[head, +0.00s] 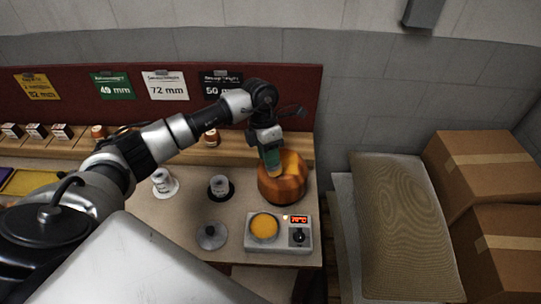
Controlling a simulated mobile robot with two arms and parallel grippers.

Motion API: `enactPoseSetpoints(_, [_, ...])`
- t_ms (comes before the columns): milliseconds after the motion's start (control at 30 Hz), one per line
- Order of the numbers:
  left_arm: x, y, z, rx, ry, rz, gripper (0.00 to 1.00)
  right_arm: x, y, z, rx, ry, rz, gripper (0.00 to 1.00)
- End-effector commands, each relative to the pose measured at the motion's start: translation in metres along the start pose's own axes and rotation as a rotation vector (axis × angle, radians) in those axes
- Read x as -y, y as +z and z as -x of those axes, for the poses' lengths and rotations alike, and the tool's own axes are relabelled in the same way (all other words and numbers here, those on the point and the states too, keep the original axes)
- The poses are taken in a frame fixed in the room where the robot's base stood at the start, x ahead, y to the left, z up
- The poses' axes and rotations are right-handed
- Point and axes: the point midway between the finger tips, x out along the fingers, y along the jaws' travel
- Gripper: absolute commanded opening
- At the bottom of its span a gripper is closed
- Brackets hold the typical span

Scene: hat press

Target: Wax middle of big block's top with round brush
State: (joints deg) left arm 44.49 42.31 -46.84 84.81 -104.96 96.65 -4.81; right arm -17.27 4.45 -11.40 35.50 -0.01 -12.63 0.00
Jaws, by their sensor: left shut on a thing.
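The big block (283,190) is a rounded orange-brown wooden form near the right end of the bench. My left gripper (269,146) is over its top, pointing down and shut on a green-sided thing (272,158), likely the round brush. The lower end of this thing is at the block's top, left of its centre; I cannot tell whether it touches. A lighter orange patch shows on the top to its right. My right gripper is not in view.
A heater with a pot of orange wax (264,226) and a lit red display stands in front of the block. A grey lid (211,237) lies left of it. Cardboard boxes (487,165) are at right, beyond the bench edge.

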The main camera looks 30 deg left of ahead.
Motion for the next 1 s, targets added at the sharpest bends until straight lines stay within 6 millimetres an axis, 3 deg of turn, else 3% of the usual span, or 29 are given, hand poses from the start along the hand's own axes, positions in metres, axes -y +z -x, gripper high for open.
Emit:
enactPoseSetpoints(33, [0.003, 0.0, 0.019, 0.009, 0.007, -0.002, 0.0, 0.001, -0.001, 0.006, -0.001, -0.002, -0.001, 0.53])
enactPoseSetpoints(600, [0.005, -0.007, 0.069, 0.01, 0.004, 0.011, 0.0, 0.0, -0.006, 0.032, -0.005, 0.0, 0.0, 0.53])
enactPoseSetpoints(1000, [0.005, -0.009, 0.075, 0.009, 0.003, 0.012, 0.0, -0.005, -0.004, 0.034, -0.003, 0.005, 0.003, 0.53])
